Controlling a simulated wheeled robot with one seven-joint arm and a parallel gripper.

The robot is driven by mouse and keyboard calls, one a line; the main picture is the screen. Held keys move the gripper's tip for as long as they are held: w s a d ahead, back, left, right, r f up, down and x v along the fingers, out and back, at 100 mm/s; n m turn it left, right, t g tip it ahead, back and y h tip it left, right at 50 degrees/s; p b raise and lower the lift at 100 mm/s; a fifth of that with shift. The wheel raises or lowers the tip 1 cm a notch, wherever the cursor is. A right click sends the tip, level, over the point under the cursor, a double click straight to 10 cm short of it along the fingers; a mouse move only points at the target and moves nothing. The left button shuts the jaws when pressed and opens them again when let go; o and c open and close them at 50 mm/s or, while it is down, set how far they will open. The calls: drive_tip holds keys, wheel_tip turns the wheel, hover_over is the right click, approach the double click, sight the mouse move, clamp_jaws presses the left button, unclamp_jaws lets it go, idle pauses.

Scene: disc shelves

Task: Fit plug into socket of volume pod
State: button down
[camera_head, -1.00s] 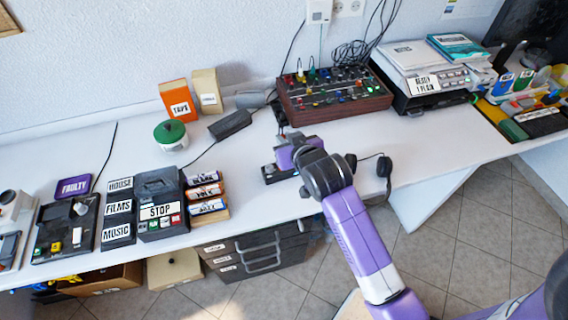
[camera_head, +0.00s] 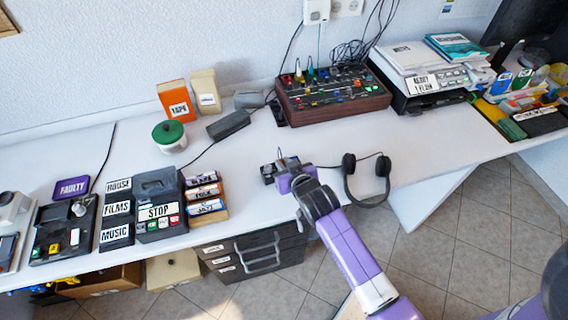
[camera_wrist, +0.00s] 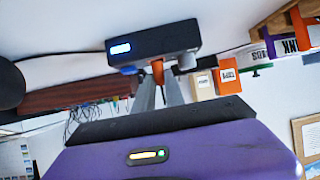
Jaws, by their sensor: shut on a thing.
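The volume pod (camera_wrist: 155,42) is a small dark box with a lit blue-white display and a grey knob (camera_wrist: 184,62) in the wrist view. In the head view the pod (camera_head: 267,173) stands near the table's front edge, partly hidden by my gripper. My gripper (camera_wrist: 159,84) is shut on an orange plug (camera_wrist: 158,70), held between its two grey fingers. The plug's far end meets the pod's edge in the picture; I cannot tell whether it is inside the socket. In the head view my purple gripper (camera_head: 286,178) is at the pod's right side and hides the plug.
Black headphones (camera_head: 367,180) lie just right of my gripper. The mixer (camera_head: 333,98) stands behind, with a black adapter (camera_head: 229,124) to its left. Cassettes (camera_head: 205,194) and the STOP box (camera_head: 158,208) are at left. The table between is clear.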

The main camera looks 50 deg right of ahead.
drive_tip(key=c, duration=1.7)
unclamp_jaws()
drive_tip(key=s+a+r+n+t+y, duration=0.1)
drive_tip(key=s+a+r, duration=0.4)
drive_tip(key=s, duration=0.5)
drive_tip(key=s+a+r+n+t+y, duration=0.2)
drive_tip(key=s+a+r, duration=0.4)
drive_tip(key=s+a, duration=0.3)
drive_tip(key=s+a+r+n+t+y, duration=0.1)
drive_tip(key=s+a+r+n+y, duration=0.1)
drive_tip(key=s+a+r, duration=0.4)
drive_tip(key=shift+s+a+r+n+y, duration=0.15)
drive_tip(key=shift+s+a, duration=0.15)
drive_tip(key=shift+s, duration=0.55)
drive_tip(key=shift+s+a+f+n+y, duration=0.1)
drive_tip(key=shift+s+a+y, duration=0.15)
drive_tip(key=shift+s, duration=0.65)
drive_tip(key=shift+s+a+r+n+y, duration=0.15)
drive_tip(key=shift+s+a, duration=0.2)
drive_tip(key=shift+s, duration=0.5)
drive_tip(key=shift+f, duration=0.1)
